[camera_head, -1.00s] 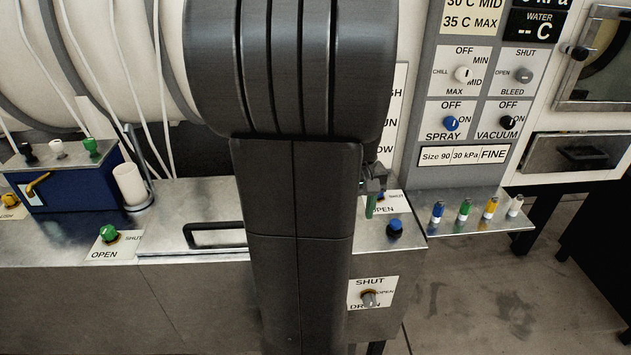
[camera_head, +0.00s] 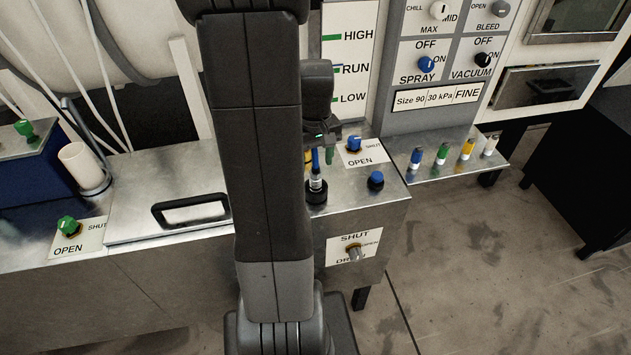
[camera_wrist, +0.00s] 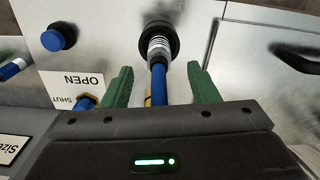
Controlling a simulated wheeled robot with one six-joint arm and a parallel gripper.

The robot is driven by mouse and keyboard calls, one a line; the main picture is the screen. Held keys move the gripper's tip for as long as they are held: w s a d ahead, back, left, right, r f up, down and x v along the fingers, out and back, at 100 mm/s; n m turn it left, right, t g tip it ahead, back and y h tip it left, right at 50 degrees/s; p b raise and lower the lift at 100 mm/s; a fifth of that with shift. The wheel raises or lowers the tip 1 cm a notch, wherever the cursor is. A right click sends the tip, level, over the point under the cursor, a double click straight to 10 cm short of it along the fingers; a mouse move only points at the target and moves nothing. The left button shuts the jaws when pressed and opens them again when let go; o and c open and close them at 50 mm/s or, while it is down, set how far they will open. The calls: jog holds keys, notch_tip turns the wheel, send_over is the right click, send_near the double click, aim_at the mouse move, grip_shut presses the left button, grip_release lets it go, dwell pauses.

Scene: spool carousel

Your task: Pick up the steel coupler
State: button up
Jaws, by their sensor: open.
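The steel coupler (camera_wrist: 158,44) is a ribbed silver piece at the end of a blue hose (camera_wrist: 158,82). It stands at a round black socket (camera_wrist: 160,30) on the steel bench top. In the head view the coupler (camera_head: 316,184) shows just below my gripper (camera_head: 322,158). In the wrist view my gripper (camera_wrist: 159,69) is open, its green fingers on either side of the blue hose. The coupler lies just past the fingertips, between their lines and apart from both. The far side of the coupler is hidden.
A blue button (camera_head: 376,180) and a blue OPEN/SHUT knob (camera_head: 354,144) sit close to the right of the socket. A lid with a black handle (camera_head: 190,208) lies to the left. A side shelf holds several coloured pieces (camera_head: 441,155).

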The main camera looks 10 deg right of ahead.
aim_at(316, 167)
jog(key=shift+d+f+p, duration=0.1)
jog(key=shift+f+p, duration=0.35)
jog(key=shift+f, duration=2.1)
jog(key=c, duration=1.1)
